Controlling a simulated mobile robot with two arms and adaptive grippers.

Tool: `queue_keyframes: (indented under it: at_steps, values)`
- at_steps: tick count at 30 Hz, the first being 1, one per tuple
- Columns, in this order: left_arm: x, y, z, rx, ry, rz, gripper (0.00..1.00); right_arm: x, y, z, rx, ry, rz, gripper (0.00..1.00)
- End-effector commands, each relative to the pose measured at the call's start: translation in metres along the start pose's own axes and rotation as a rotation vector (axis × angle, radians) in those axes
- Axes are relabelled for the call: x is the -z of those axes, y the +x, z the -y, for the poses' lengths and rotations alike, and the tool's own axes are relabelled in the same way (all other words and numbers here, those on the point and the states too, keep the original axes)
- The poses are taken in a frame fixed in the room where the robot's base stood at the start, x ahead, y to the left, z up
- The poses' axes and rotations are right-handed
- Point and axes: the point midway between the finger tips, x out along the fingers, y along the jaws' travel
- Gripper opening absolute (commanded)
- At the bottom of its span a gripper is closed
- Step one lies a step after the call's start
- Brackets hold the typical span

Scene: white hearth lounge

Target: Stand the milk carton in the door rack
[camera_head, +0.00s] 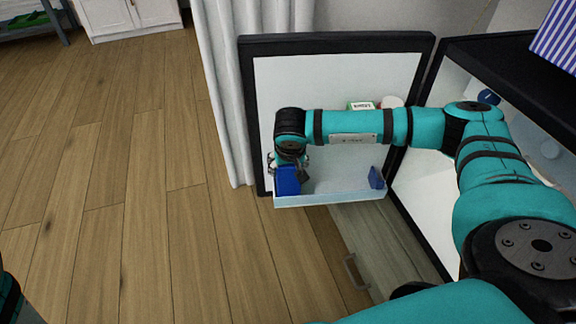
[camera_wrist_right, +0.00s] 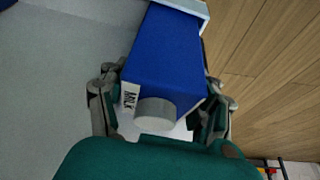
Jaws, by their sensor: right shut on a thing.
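The blue milk carton (camera_head: 288,181) is at the left end of the door rack (camera_head: 330,197) on the open fridge door. My right gripper (camera_head: 291,166) is shut on it from above. In the right wrist view the carton (camera_wrist_right: 168,52) shows its grey cap and a white MILK label, with a finger on each side. Its far end lies beside the pale rack rim (camera_wrist_right: 188,5). It looks about upright, with its lower end behind the rack's front wall. I cannot tell whether it touches the rack floor. My left gripper is out of view.
A small blue item (camera_head: 376,178) stands at the rack's right end, with free room between. A green-and-white box (camera_head: 360,105) and a pale round item (camera_head: 392,102) show behind my arm. A white curtain (camera_head: 222,90) hangs left of the door; wooden floor (camera_head: 110,190) is clear.

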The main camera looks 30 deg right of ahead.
Motion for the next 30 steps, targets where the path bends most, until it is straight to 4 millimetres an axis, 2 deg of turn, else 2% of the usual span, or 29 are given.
queue_keyframes:
  at_steps: [2,3,8,9,16,20,23,30]
  values:
    - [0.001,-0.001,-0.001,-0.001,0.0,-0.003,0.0,-0.001,0.002,0.0,0.001,0.0,-0.001,0.05]
    - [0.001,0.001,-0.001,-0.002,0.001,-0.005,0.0,-0.001,0.003,0.0,0.0,0.0,0.0,0.65]
    - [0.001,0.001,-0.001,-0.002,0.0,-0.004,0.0,-0.001,0.002,0.0,0.0,0.0,0.0,0.86]
    - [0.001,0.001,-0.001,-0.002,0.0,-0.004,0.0,-0.001,0.002,0.0,0.0,0.0,0.0,0.89]
    - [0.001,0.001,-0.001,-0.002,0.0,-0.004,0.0,-0.001,0.002,0.0,0.0,0.0,0.0,0.89]
    - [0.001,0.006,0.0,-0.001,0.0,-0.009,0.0,0.001,-0.006,0.0,0.001,0.0,0.0,0.89]
    - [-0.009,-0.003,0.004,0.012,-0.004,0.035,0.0,0.002,-0.021,0.001,0.002,-0.001,0.0,0.89]
    - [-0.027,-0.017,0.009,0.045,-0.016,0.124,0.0,0.003,-0.071,0.0,0.002,-0.001,-0.001,0.89]
